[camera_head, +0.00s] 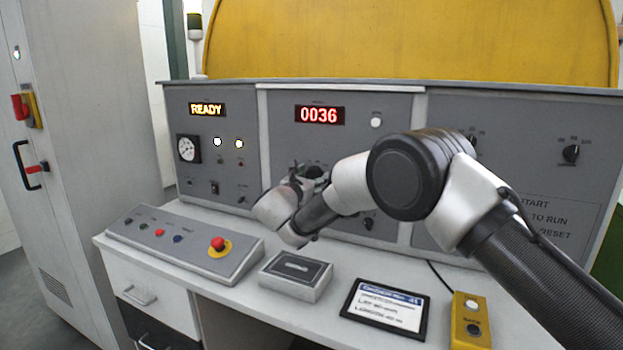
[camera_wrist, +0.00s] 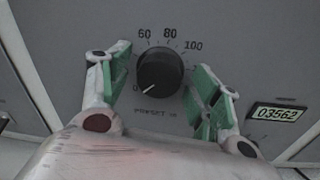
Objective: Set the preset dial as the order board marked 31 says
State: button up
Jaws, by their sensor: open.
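The preset dial (camera_wrist: 160,72) is a black round knob on the grey panel, in the wrist view. Its white pointer line aims down-left, close to the 0 mark. Labels 60, 80 and 100 show around its top, and "PRESET" is printed below. My gripper (camera_wrist: 162,82) is open, with one green-padded finger on each side of the knob; I cannot tell if either touches it. In the head view my gripper (camera_head: 300,181) is at the middle panel and partly hides the dial. An order board (camera_head: 384,307) lies on the desk; its heading number looks like 41 but is blurred.
A red display (camera_head: 319,115) reads 0036 and another (camera_head: 207,109) reads READY. A small counter (camera_wrist: 277,113) sits right of the dial. On the desk are a button console with a red mushroom button (camera_head: 218,244), a grey box (camera_head: 296,277) and a yellow button box (camera_head: 471,321).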

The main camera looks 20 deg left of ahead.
jog(key=c, duration=1)
jog(key=shift+c, duration=0.2)
jog(key=shift+m, duration=0.3)
jog(key=m, duration=0.6)
jog(key=shift+m, duration=0.3)
jog(key=m, duration=0.3)
jog(key=shift+f+m+h, duration=0.1)
jog(key=shift+m+h, duration=0.2)
jog(key=shift+m+t, duration=0.3)
jog(key=shift+m, duration=1.7)
jog(key=o, duration=1)
